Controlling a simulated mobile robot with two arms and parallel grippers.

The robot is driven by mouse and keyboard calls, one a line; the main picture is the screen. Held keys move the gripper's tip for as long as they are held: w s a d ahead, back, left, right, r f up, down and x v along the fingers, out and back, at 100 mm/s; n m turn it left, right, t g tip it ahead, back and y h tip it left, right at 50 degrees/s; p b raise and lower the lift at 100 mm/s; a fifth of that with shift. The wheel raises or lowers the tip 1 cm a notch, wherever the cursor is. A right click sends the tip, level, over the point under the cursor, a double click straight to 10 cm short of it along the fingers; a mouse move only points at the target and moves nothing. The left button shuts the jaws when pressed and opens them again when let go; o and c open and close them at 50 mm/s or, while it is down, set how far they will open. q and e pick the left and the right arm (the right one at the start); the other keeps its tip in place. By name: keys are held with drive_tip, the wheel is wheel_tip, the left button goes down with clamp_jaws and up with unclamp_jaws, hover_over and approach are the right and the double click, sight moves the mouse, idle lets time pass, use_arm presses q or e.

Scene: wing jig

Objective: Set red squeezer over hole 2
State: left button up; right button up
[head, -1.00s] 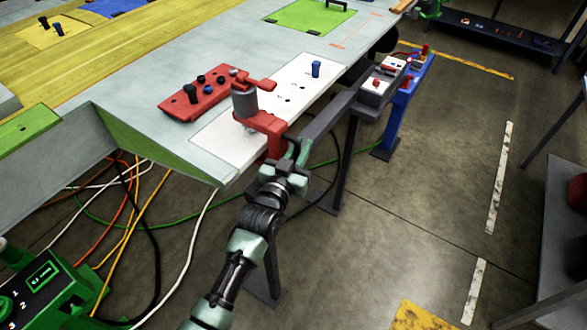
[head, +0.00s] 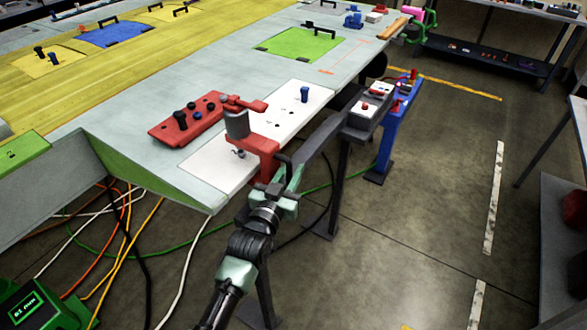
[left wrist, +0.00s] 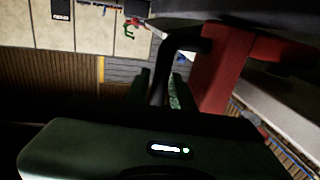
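The red squeezer (head: 262,147) is a red C-shaped frame with a grey cylinder (head: 237,124) on top. It stands at the near edge of the white plate (head: 210,164), its upper part over the plate. A small metal tip shows below the cylinder; I cannot tell whether it touches the plate. Small dark holes (head: 278,124) show to the right of the squeezer; their numbers are unreadable. My left gripper (head: 283,187) is shut on the squeezer's black handle. In the left wrist view the handle (left wrist: 160,78) passes between the green fingers, beside the red frame (left wrist: 220,70). My right gripper is out of view.
A red block with knobs (head: 172,135) lies left of the squeezer, close to it. A blue peg (head: 304,94) stands on the plate's far part. Cables hang below the table.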

use_arm(q)
drive_tip(key=b+v, duration=0.1)
drive_tip(key=v, duration=0.5)
drive_tip(key=shift+s, duration=0.2)
